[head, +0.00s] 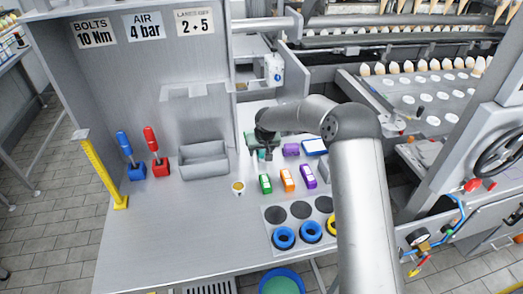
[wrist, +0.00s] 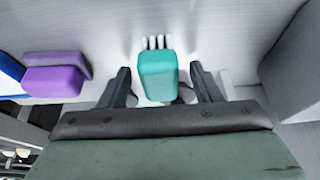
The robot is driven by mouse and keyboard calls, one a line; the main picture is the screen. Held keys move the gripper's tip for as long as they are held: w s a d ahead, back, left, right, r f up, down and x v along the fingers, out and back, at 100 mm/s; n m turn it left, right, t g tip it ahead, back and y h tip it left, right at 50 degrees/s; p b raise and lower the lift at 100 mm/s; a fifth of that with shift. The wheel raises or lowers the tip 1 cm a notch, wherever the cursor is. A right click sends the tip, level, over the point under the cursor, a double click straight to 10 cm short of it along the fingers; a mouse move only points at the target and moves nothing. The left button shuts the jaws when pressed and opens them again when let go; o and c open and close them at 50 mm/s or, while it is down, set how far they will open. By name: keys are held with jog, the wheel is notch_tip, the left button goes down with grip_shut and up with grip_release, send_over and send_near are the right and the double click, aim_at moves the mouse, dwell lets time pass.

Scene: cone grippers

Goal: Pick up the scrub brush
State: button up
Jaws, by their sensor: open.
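The scrub brush (wrist: 157,78) shows in the wrist view as a teal block with several white bristle tufts at its far end. It lies on the grey metal surface. My gripper (wrist: 160,72) is open, with one dark finger on each side of the brush and a visible gap to each. The near end of the brush is hidden behind the gripper body. In the head view my gripper (head: 262,153) is low over the back of the bench, and the arm and gripper mostly hide the brush.
A purple block (wrist: 55,78) lies left of the brush, with a blue-edged item (wrist: 10,72) beyond it. A grey block-like form (wrist: 292,55) stands at the right. In the head view, green (head: 265,183), orange (head: 287,180) and purple (head: 308,176) pieces lie in front of my gripper.

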jog(key=shift+f, duration=0.15)
jog(key=c, duration=1.1)
jog(key=shift+c, duration=0.2)
jog(key=shift+w+r, duration=0.1)
jog(key=shift+r, duration=0.6)
jog(key=s+d+r+b, duration=0.3)
jog(key=s+r+b, duration=0.2)
jog(key=s+r, duration=0.6)
jog(key=s, duration=0.2)
jog(key=shift+s+d+r+b, duration=0.3)
jog(key=shift+d+r, duration=0.05)
jog(key=shift+d, duration=0.05)
